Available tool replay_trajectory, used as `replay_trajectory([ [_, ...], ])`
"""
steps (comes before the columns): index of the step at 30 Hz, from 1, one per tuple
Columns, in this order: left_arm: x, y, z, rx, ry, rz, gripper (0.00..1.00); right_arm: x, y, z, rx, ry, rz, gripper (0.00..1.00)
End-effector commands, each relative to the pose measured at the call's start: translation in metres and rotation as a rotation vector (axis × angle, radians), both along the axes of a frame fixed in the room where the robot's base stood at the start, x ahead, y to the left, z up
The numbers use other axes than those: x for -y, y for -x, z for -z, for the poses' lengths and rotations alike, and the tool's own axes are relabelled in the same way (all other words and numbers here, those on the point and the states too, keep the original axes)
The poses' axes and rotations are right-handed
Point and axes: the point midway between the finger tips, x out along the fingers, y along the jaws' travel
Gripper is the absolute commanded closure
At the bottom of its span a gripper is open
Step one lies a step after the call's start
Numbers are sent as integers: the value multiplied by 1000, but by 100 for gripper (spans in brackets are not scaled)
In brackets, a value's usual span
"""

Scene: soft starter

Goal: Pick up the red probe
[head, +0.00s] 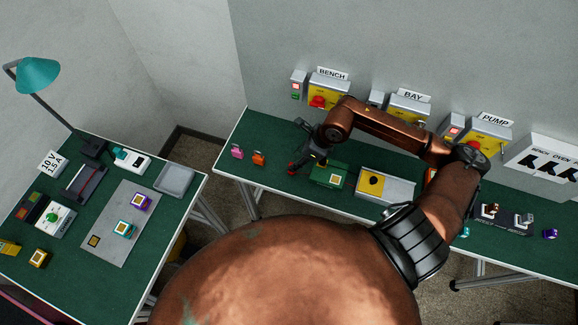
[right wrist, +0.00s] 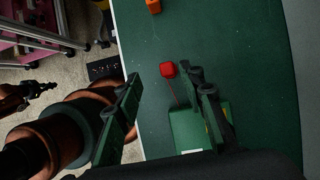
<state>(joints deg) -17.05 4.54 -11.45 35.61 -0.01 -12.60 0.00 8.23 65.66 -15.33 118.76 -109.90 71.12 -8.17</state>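The red probe (head: 292,168) sits on the green bench top at the left side of the green box (head: 330,175). In the right wrist view the probe is a small red block (right wrist: 168,70) with a thin lead running towards the green box (right wrist: 187,132). My right gripper (head: 305,160) is over the bench beside the probe. In the right wrist view its fingers (right wrist: 163,78) are apart, with the probe showing between their tips, nearer the right finger. Contact cannot be told. A copper and dark part at that view's left edge may be my left gripper; its fingers are unclear.
A pink block (head: 237,151) and an orange block (head: 259,158) stand left of the probe. A yellow-topped grey box (head: 385,186) stands right of the green box. Switch boxes labelled BENCH, BAY and PUMP hang behind. A second table (head: 165,250) stands left.

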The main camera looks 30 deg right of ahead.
Motion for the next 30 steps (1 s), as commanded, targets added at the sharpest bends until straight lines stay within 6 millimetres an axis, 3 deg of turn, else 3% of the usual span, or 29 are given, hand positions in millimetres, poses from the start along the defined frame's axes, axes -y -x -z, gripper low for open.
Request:
replay_trajectory([
  [3, 0, 1, 0, -1, 0, 0, 100, 9, -2, 9, -8, 43, -3, 64],
  [19, 0, 5, -11, -6, -1, -1, 100, -7, -17, 70, -8, 38, -2, 64],
  [30, 0, 3, -11, -4, 0, -1, 100, -7, -18, 77, -7, 41, -1, 67],
])
